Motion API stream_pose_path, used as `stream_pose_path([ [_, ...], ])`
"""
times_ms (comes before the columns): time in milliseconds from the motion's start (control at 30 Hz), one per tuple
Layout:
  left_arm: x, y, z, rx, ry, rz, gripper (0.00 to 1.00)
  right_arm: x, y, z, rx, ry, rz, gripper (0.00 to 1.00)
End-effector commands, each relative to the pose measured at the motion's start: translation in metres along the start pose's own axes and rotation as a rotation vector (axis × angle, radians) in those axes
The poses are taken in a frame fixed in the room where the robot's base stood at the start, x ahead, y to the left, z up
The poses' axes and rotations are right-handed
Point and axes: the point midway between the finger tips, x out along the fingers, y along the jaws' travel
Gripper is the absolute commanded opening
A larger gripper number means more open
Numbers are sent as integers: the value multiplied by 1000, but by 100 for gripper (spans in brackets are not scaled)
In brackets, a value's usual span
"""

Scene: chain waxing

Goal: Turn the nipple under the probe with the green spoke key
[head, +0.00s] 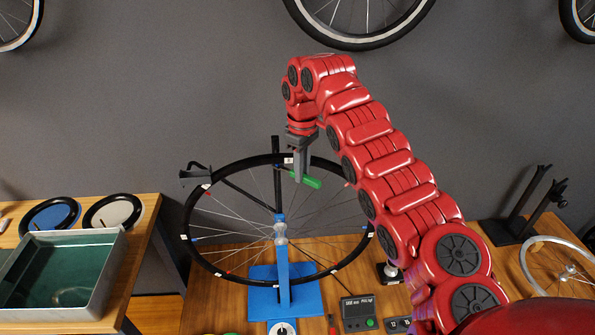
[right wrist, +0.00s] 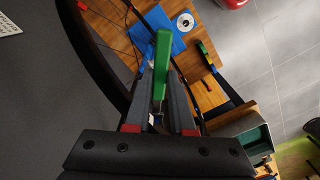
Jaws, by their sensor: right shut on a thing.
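My right gripper (head: 301,180) points down at the upper part of the wheel, near the rim's top. It is shut on the green spoke key (head: 313,183), whose handle sticks out to the right; the key also shows between the fingers in the right wrist view (right wrist: 161,62). A black probe-like piece (head: 195,174) sits at the rim's upper left, apart from the key. I cannot tell whether the key touches a nipple. My left gripper is out of view.
A grey metal bin (head: 70,270) with a green inside stands on the left bench, by two round discs (head: 112,212). A dark box with a display (head: 358,313) lies in front of the stand. A black stand (head: 520,215) and a small wheel (head: 565,270) are at right.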

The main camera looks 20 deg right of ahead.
Motion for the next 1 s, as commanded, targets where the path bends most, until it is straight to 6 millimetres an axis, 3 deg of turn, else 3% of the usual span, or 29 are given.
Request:
stream_pose_path([
  [67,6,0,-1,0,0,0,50,-3,3,0,-51,-1,-2,0],
  [133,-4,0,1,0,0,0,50,2,6,5,-45,1,2,0],
  [467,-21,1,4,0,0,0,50,2,5,22,-45,-2,1,0],
  [1000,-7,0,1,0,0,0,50,-1,7,52,-42,-2,-1,0],
])
